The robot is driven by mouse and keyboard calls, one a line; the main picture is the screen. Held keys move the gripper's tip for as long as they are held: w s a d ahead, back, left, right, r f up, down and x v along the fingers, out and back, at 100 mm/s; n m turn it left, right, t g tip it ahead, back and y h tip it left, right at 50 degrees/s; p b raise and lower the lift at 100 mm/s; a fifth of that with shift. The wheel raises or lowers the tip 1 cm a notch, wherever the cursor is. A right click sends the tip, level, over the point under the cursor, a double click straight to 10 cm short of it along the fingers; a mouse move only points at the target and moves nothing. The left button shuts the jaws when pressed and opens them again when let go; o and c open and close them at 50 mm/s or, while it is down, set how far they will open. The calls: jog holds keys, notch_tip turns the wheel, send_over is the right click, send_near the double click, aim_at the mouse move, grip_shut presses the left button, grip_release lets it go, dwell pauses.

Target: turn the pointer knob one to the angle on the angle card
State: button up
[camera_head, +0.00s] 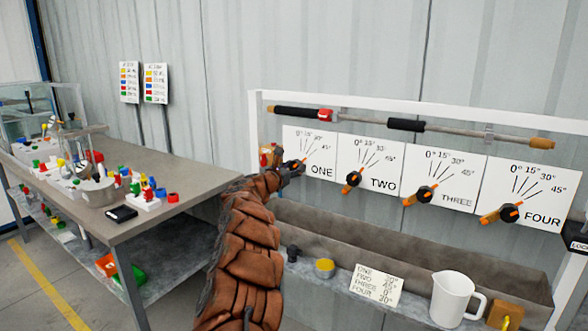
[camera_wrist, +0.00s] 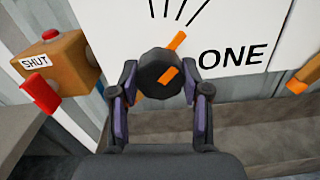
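Pointer knob one is a round black hub with an orange pointer (camera_wrist: 160,70), on a white dial plate marked ONE (camera_wrist: 232,52). In the wrist view its pointer tilts to the upper right. My gripper (camera_wrist: 160,68) is around the knob, one finger on each side of the hub; firm contact does not show. In the head view my gripper (camera_head: 289,168) and arm partly hide the knob, and the dial plate (camera_head: 318,143) shows marks from 0° to 45°. The angle card (camera_head: 376,286) leans in front of the trough; its small ONE line seems to read 30°.
Knobs TWO (camera_head: 353,178), THREE (camera_head: 424,194) and FOUR (camera_head: 508,213) are to the right. A box marked SHUT (camera_wrist: 58,65) with a red button stands left of knob one. A trough (camera_head: 420,250) runs below; a white jug (camera_head: 452,298) stands in front.

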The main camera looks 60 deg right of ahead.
grip_shut()
jog(key=shift+s+n+b, duration=0.1)
jog(key=shift+n+b, duration=0.2)
jog(key=shift+n, duration=1.2)
jog(key=o, duration=0.6)
grip_release()
jog(key=shift+o, duration=0.2)
jog(key=shift+a, duration=0.15)
